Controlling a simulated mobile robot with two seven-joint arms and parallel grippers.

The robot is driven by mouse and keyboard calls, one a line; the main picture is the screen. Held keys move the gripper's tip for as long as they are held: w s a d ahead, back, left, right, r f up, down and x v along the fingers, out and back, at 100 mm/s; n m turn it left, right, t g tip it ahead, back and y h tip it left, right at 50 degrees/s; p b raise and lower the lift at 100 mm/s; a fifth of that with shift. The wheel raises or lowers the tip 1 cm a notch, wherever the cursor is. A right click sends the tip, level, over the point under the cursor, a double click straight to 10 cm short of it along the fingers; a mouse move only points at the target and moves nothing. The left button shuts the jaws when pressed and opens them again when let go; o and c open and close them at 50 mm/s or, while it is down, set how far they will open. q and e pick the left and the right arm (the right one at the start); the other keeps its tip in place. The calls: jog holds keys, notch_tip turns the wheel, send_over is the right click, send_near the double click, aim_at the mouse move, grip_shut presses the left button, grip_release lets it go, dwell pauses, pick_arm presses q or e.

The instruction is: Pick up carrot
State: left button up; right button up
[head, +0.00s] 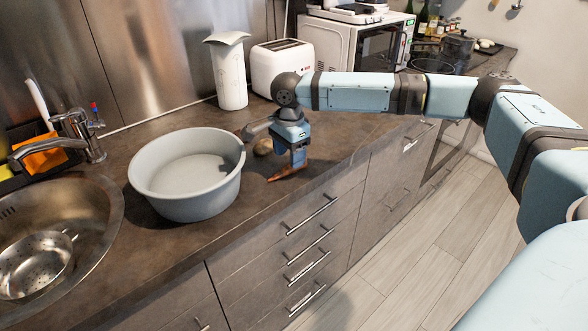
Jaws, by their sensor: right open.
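The carrot (284,175) is a small orange-brown shape lying on the dark countertop, right of the grey bowl and near the counter's front edge. My right gripper (298,163) points down just above and beside the carrot, with its jaws open. The fingers overlap the carrot's far end in this view, so I cannot tell whether they touch it or straddle it. My left gripper is not in view.
A large grey bowl (188,203) stands left of the carrot. A brown round item (263,147) lies behind it. A white canister (229,78), a toaster (282,65) and a microwave (350,48) stand at the back. A sink holds a colander (38,268).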

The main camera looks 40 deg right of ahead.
aim_at(288, 167)
notch_tip(288, 167, down, 4)
jog(key=shift+w+a+r+b, duration=0.1)
jog(key=shift+a+r+b, duration=0.05)
jog(key=shift+b, duration=0.15)
jog(key=c, duration=1)
jog(key=shift+r, duration=0.2)
notch_tip(288, 167, up, 20)
jog(key=p, duration=0.4)
jog(key=shift+f, duration=0.1)
